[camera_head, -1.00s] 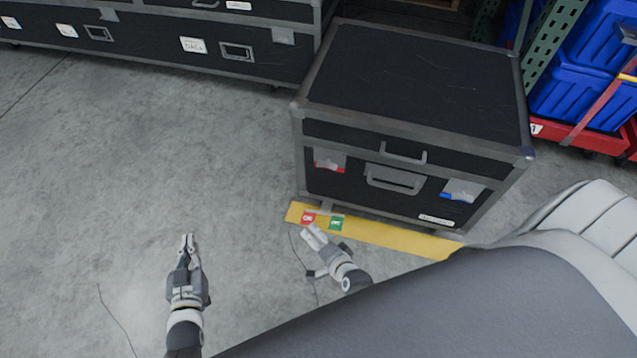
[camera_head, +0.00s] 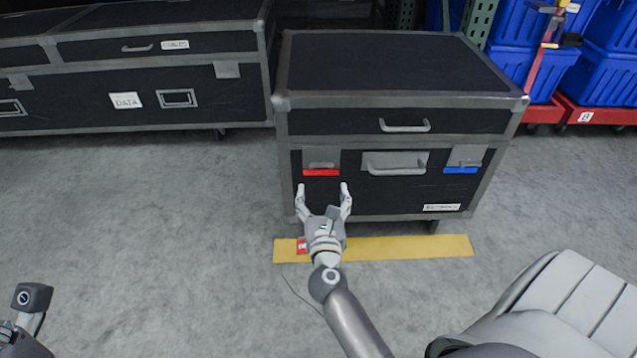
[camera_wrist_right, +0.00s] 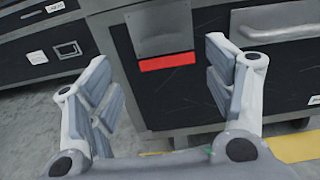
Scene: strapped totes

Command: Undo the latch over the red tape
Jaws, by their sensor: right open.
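A black flight case with grey metal edges (camera_head: 400,72) stands on the floor. On its front left is a grey latch (camera_head: 321,159) with red tape (camera_head: 321,172) along its lower edge. A second latch (camera_head: 467,156) with blue tape (camera_head: 460,170) is at the front right. My right gripper (camera_head: 324,190) is open and empty, just below and in front of the red tape. In the right wrist view the red tape (camera_wrist_right: 166,63) shows between the spread fingers, under the latch plate (camera_wrist_right: 160,34). My left gripper is only partly in view at the lower left; its fingers are not clear.
Handles (camera_head: 394,163) sit on the case front between the latches. More black cases (camera_head: 160,95) stand at the left; blue totes (camera_head: 606,72) are at the right.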

